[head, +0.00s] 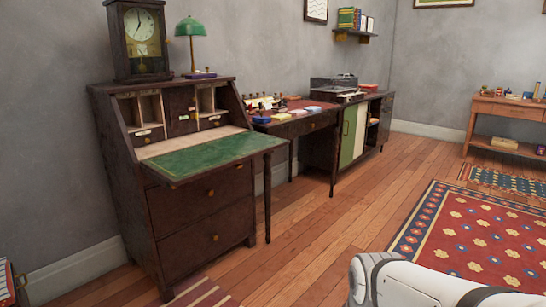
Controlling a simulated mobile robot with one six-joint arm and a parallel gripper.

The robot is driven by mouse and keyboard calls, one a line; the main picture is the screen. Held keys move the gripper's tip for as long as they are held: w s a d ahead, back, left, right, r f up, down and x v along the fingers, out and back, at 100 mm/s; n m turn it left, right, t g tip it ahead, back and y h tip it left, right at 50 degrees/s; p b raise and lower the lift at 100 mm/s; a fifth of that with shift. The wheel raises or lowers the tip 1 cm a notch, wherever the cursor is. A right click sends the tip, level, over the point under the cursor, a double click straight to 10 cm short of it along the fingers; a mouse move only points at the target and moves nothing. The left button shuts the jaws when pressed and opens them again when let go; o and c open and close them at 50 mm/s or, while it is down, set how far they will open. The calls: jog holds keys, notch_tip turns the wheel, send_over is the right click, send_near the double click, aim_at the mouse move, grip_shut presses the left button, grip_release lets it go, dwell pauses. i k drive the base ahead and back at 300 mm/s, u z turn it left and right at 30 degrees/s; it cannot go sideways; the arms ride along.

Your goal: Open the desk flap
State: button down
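A dark wooden secretary desk (199,225) stands against the grey wall at the left in the head view. Its desk flap (205,156) is folded down and lies about level, with the green writing surface facing up. Behind the flap, the desk's small compartments and drawers (180,108) are exposed. A white link of my arm shows at the lower right, well apart from the desk. My gripper is outside the picture.
A clock (141,40) and green lamp (190,43) stand on the desk. A side table (290,129) with small items and a cabinet (361,128) stand to its right. Wooden floor (318,215) in front is clear, with a patterned rug (478,235) at right.

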aim_at(179, 168)
jog(key=z, duration=0.15)
jog(key=i, duration=1.4)
jog(key=u, duration=0.55)
jog(key=k, duration=0.6)
jog(key=u, duration=0.2)
jog(key=i, duration=0.6)
jog(key=z, duration=0.1)
